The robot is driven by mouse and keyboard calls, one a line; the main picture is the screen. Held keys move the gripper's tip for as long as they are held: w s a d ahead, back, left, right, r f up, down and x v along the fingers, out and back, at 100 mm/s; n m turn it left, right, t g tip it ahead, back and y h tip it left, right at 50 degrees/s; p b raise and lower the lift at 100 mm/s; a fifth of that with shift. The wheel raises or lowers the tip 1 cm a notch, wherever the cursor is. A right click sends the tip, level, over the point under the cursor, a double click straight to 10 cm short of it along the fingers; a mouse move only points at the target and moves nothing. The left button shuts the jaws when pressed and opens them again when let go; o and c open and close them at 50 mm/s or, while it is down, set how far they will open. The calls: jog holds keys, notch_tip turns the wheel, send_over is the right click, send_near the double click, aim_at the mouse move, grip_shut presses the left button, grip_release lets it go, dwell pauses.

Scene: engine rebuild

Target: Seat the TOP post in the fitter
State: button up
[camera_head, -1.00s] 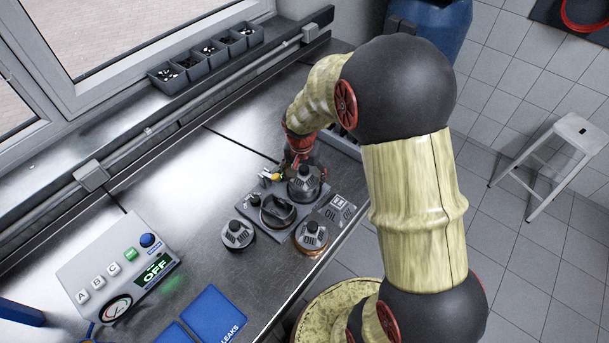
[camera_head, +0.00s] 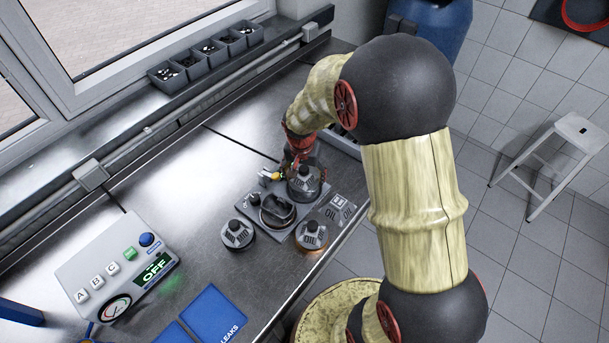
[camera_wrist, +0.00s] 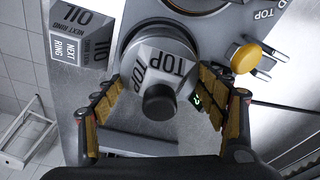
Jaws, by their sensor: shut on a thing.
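The TOP post (camera_head: 304,184) is a grey round-based piece with sloped faces marked TOP and a black knob. It is at the far right corner of the fitter's plate (camera_head: 249,204), beside the fitter's dark round centre (camera_head: 278,210). In the wrist view, the TOP post (camera_wrist: 165,62) sits upright between my fingers, and its knob points at the camera. My gripper (camera_wrist: 160,88) is shut on it, one finger on each side.
A yellow knob (camera_wrist: 245,58) is close right of my fingers in the wrist view. A NEXT RING block (camera_wrist: 82,28) is at upper left. A control box (camera_head: 118,266) reads OFF.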

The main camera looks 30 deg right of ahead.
jog(key=shift+f, duration=0.3)
dwell(0.6)
jog(key=o, duration=1.6)
jog(key=shift+c, duration=0.2)
jog(key=shift+o, duration=0.8)
jog(key=shift+r+p, duration=1.75)
jog(key=shift+r, duration=1.35)
